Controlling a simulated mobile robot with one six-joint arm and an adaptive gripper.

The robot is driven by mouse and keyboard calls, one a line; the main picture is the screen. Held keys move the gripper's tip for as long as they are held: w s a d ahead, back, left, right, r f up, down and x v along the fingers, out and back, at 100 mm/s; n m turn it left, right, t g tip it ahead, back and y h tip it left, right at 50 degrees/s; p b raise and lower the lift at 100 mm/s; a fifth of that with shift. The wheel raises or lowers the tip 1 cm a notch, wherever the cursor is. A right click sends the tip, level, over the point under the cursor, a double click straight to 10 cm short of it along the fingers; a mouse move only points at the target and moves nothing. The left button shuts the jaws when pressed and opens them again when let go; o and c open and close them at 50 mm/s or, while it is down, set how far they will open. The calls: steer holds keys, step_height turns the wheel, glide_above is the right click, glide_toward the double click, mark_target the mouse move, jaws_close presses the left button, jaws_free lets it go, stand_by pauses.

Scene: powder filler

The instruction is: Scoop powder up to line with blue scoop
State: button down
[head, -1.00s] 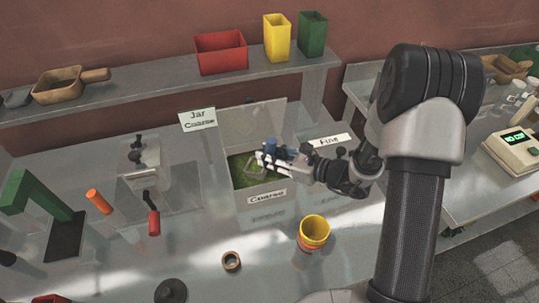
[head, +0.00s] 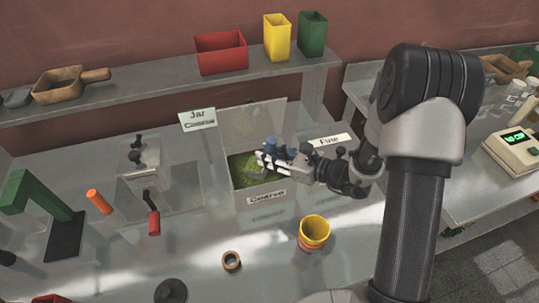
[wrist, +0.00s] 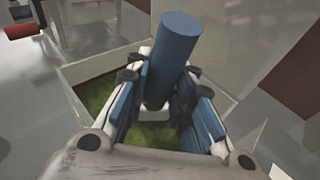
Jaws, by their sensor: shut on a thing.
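My gripper (head: 272,160) is shut on the blue scoop's handle (head: 270,144), over the box labelled "Coarse". In the wrist view the blue handle (wrist: 172,58) stands up between the two fingers (wrist: 160,88). Green powder (head: 240,166) lies inside the white-walled box (head: 240,201); it also shows in the wrist view (wrist: 96,98). The scoop's bowl is mostly hidden by the fingers, and I cannot tell how much powder it holds. A yellow cup (head: 314,230) stands in front of the box to the right.
Signs "Jar Coarse" (head: 198,119) and "Fine" (head: 331,142) stand nearby. A red-handled tool (head: 153,222) and an orange cylinder (head: 99,201) are at left.

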mark_target(270, 137)
steer(key=shift+r, duration=0.1)
steer(key=shift+r+m+t+y+p, duration=0.1)
steer(key=shift+r+t+y+p, duration=0.3)
steer(key=shift+r, duration=1.4)
steer(key=shift+r+m+t+y+p, duration=0.1)
steer(key=shift+r+y+p, duration=0.4)
steer(key=shift+r, duration=1.25)
steer(key=shift+r+m+t+y+p, duration=0.15)
steer(key=shift+r+y+p, duration=0.35)
steer(key=shift+r, duration=1.3)
